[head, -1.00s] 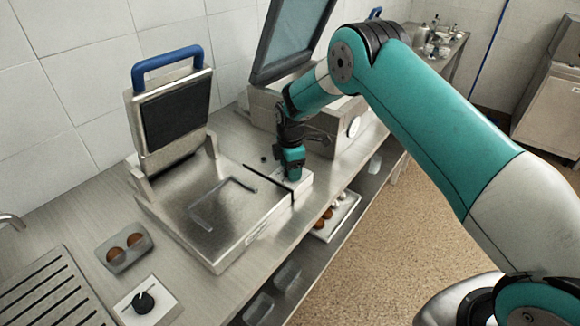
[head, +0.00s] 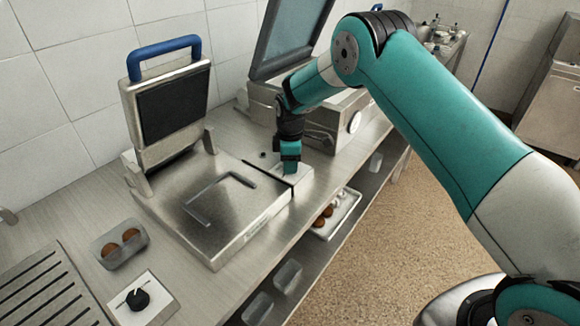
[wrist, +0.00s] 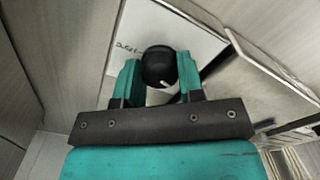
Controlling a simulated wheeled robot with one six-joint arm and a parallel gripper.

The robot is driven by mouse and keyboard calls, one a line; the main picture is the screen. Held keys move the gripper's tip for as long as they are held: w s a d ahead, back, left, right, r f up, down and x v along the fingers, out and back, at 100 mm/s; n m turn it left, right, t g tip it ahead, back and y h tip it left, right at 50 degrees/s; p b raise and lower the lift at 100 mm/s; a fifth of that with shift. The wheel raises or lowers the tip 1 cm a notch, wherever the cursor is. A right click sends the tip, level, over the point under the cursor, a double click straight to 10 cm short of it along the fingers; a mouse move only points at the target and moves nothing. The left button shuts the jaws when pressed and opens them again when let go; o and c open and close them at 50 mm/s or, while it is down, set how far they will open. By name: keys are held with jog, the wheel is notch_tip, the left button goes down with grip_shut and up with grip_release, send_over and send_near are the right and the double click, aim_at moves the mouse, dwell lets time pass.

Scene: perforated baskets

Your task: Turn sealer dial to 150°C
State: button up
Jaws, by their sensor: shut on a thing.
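A black dial (wrist: 158,66) sits on a white plate (wrist: 150,22) in the wrist view. A light pointer mark shows on its near side, and dark lettering on the plate beside it is too small to read surely. My gripper (wrist: 158,80) has its two teal fingers on either side of the dial, shut on it. In the head view my gripper (head: 289,172) points down at the white plate (head: 304,183) by the right end of the flat steel sealer base (head: 235,238); the dial itself is hidden there.
A second black knob (head: 138,299) is on a white plate at the front left. A small tray (head: 120,262) with two brown round items is beside it. A lidded steel machine (head: 262,105) stands behind my gripper. A lower shelf holds trays (head: 343,216).

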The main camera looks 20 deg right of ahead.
jog(key=m+b, duration=0.2)
jog(key=m, duration=0.2)
jog(key=shift+f+m, duration=0.15)
jog(key=shift+m, duration=0.15)
jog(key=m+b, duration=0.1)
jog(key=m, duration=0.4)
jog(key=shift+m+b, duration=0.3)
jog(key=shift+b, duration=0.05)
jog(key=m+b, duration=0.1)
jog(key=m, duration=0.4)
jog(key=shift+m, duration=2.4)
jog(key=o, duration=0.9)
jog(key=shift+r, duration=0.25)
